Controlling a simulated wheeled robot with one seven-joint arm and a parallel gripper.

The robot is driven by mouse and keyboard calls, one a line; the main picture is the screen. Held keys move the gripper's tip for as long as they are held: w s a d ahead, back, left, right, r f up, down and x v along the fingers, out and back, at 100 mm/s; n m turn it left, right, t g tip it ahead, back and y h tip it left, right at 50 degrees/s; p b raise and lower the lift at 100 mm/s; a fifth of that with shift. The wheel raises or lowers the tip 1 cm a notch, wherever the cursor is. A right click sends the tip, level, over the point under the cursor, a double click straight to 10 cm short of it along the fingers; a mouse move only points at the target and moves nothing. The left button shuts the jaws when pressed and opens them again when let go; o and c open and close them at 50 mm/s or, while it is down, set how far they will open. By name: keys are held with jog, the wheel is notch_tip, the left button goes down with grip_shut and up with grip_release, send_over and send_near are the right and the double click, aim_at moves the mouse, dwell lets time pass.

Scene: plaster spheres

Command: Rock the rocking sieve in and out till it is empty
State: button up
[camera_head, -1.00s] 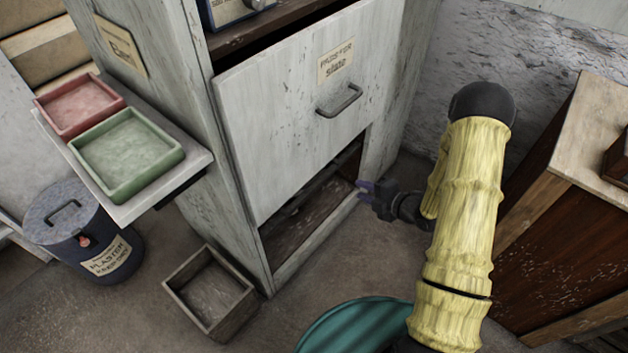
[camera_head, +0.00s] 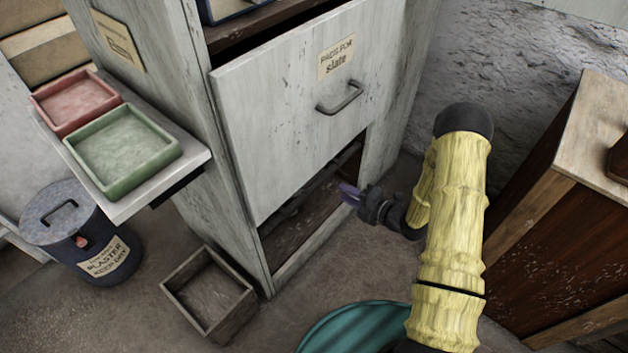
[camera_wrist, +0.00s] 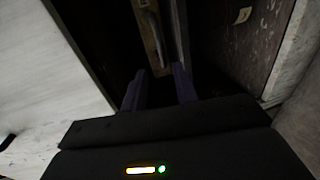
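My gripper (camera_head: 349,194) is at the low opening of the grey wooden cabinet, under its large front panel. In the wrist view its two purple fingers (camera_wrist: 159,91) stand apart with a gap between them, and I see nothing held. Beyond the fingers, inside the dark opening, is a narrow wooden piece with a pale bar-like handle (camera_wrist: 154,32). It may be part of the rocking sieve, but I cannot tell. The sieve's body and anything in it are hidden from the head view by the front panel (camera_head: 290,120).
A shelf on the cabinet's left side holds a red tray (camera_head: 75,102) and a green tray (camera_head: 123,150). A brown wooden cabinet (camera_head: 560,220) is close on the right.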

aim_at(314, 177)
jog(key=b+x, duration=0.3)
jog(key=x, duration=1)
jog(key=shift+b, duration=0.35)
grip_shut()
